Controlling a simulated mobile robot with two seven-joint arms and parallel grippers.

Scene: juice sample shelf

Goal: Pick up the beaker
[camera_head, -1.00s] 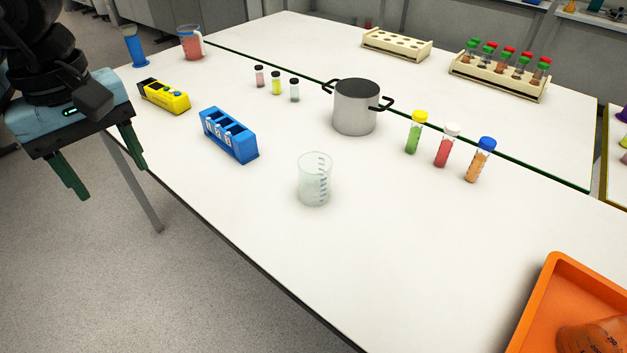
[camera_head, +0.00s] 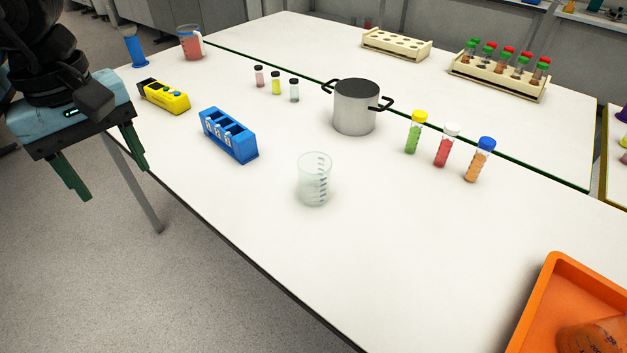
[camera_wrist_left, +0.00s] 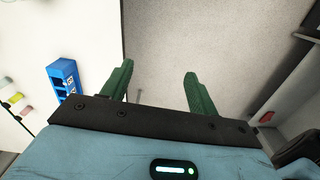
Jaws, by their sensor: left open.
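A clear, empty-looking beaker (camera_head: 314,180) with dark graduation marks stands upright on the white table, near its front edge, in the head view. There is also a beaker with orange contents (camera_head: 592,336) in the orange tray, cut off by the frame. My left gripper (camera_head: 112,182) is at the left of the head view, off the table's front edge, well apart from the clear beaker. Its two green fingers are spread with nothing between them; the left wrist view shows the same open fingers (camera_wrist_left: 155,90) over the floor. My right gripper is not in view.
An orange tray (camera_head: 535,300) is at the lower right.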

